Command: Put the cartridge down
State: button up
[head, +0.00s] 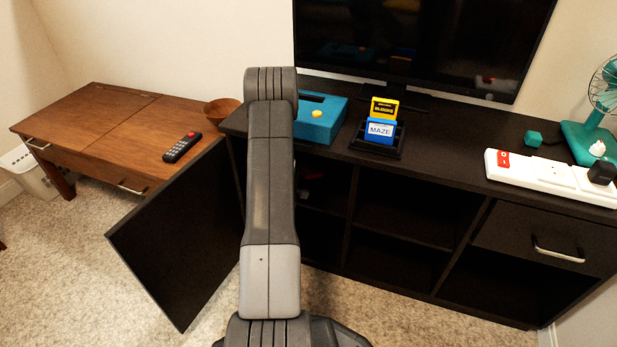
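A yellow cartridge (384,107) and a blue cartridge labelled MAZE (380,131) stand upright, one behind the other, in a small black holder (399,147) on top of the dark hutch. A teal box (329,109) with a yellow button stands to the left of the holder, partly hidden by my arm. My gripper does not show; only my arm links are visible, rising through the middle of the picture. Whether it holds a cartridge cannot be seen.
The dark hutch (450,178) has open cubbies and a door (175,235) swung open on the left. A TV (420,45) stands behind the holder. A white power strip (550,176) and teal fan (590,140) are at right. A wooden table (95,125) bears a remote (182,147).

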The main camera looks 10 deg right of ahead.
jog(key=shift+b+v, duration=0.5)
jog(key=shift+v, duration=3.55)
notch_tip(320, 180, up, 7)
jog(key=s+a+p, duration=0.1)
jog(key=s+a, duration=0.1)
jog(key=shift+p, duration=0.35)
